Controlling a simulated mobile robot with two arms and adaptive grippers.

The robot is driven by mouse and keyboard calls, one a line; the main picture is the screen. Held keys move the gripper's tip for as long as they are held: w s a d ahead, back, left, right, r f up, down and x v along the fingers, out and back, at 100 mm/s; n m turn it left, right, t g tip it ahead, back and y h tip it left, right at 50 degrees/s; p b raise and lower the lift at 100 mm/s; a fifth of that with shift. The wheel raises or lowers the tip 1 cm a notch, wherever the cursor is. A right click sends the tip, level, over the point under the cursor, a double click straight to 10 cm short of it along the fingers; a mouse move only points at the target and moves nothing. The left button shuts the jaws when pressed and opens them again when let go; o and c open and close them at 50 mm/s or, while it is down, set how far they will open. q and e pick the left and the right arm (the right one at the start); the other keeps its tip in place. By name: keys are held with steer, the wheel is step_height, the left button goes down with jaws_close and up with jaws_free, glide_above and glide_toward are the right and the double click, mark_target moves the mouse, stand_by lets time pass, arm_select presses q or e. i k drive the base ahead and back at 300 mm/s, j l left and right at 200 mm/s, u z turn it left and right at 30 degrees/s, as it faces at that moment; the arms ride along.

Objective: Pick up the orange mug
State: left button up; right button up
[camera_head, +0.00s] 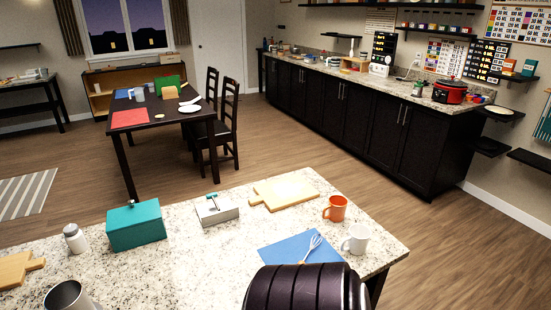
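The orange mug (335,208) stands upright on the speckled stone counter (200,270), near its right end. Its handle points to the left. A white mug (355,239) stands just in front of it and slightly to the right, with a small gap between them. Neither of my grippers is in view.
A blue mat with a whisk (314,243) lies left of the white mug. A wooden board (284,192) lies behind. A large dark ribbed form rises at the bottom edge; I cannot tell what it is. A grey box (217,210) and teal box (136,226) stand left.

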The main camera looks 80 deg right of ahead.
mark_target(337, 204)
steer(key=z, duration=3)
steer(key=u, duration=0.45)
steer(key=i+l+u, duration=0.15)
steer(key=l+u, duration=0.25)
steer(key=i+l+u, duration=0.1)
steer(key=l+u, duration=0.25)
steer(key=l, duration=0.15)
steer(key=l+u, duration=0.75)
steer(key=l, duration=0.2)
